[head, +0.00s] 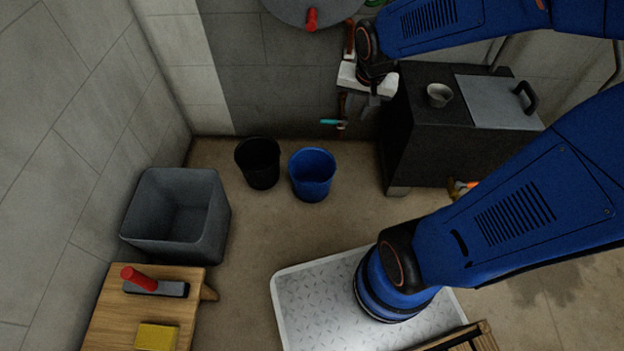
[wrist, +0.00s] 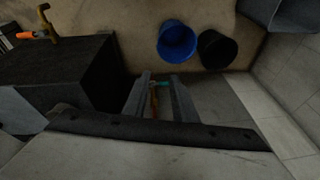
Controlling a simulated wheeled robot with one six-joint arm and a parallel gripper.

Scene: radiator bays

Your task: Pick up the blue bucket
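The blue bucket (head: 312,176) stands upright on the floor near the back wall, with its open top showing. In the wrist view the blue bucket (wrist: 176,43) is beyond my fingertips, slightly right of the picture's middle. My gripper (head: 366,106) is in the air, up and to the right of the bucket in the head view, and not touching it. In the wrist view the two fingers of my gripper (wrist: 161,80) are apart, with a gap between them. A small tool with a teal part shows in that gap, seemingly beyond the fingers.
A black bucket (head: 258,163) stands close beside the blue one. A grey bin (head: 140,232) and a wooden table (head: 105,310) are at left. A dark cabinet (head: 425,150) is at right. The teal-ended tool (head: 336,123) is near the back wall. Floor in front of the buckets is clear.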

